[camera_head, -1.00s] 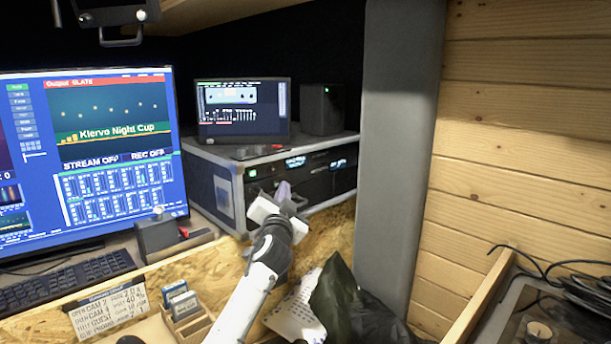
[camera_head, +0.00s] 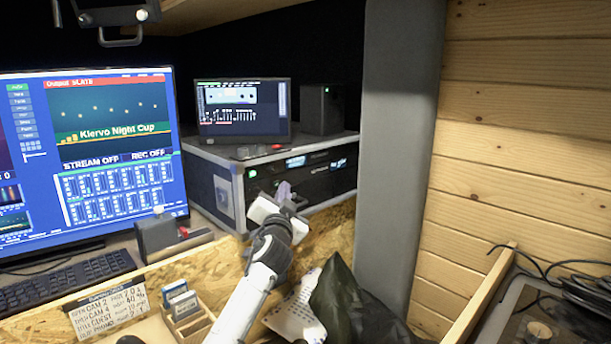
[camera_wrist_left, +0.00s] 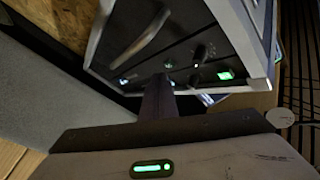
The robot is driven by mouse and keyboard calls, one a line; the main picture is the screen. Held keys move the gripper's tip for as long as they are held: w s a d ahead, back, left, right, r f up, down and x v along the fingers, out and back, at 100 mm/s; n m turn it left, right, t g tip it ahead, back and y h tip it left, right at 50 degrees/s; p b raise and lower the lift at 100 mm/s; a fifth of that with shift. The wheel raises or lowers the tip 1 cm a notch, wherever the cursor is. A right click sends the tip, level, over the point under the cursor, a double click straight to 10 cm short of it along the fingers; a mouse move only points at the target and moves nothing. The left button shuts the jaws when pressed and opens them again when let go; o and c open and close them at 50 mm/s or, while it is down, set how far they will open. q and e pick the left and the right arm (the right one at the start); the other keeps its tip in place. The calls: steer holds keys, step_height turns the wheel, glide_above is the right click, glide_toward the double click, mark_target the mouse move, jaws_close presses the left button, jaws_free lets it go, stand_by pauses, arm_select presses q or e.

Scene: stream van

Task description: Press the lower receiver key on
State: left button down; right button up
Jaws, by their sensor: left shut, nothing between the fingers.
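The rack case (camera_head: 238,185) with the receivers stands on the desk right of the large monitor. Its front panel (camera_head: 322,168) is dark, with a green-lit indicator at its left and pale displays along its top. My left gripper (camera_head: 285,190) is shut and empty, at the lower left part of this panel. In the left wrist view the shut fingers (camera_wrist_left: 158,98) point at the panel (camera_wrist_left: 185,55), which shows knobs and green lights. I cannot tell whether the fingertips touch it. The lower receiver key cannot be made out; the gripper may hide it. My right gripper is not in view.
A small screen (camera_head: 243,110) and a black speaker (camera_head: 321,110) stand on the case. A grey post (camera_head: 398,170) rises at its right. A dark small box (camera_head: 156,235), a wooden card holder (camera_head: 188,322) and dark cloth (camera_head: 340,300) lie nearer. Cables (camera_head: 585,295) lie far right.

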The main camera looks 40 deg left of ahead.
arm_select(q)
steer(key=shift+a, duration=0.15)
stand_by(0.3)
steer(key=shift+a, duration=0.3)
steer(key=shift+a, duration=0.25)
stand_by(0.4)
steer(key=shift+d, duration=0.7)
steer(key=d, duration=0.6)
steer(key=shift+s+b, duration=0.25)
steer(key=shift+b, duration=0.05)
stand_by(1.6)
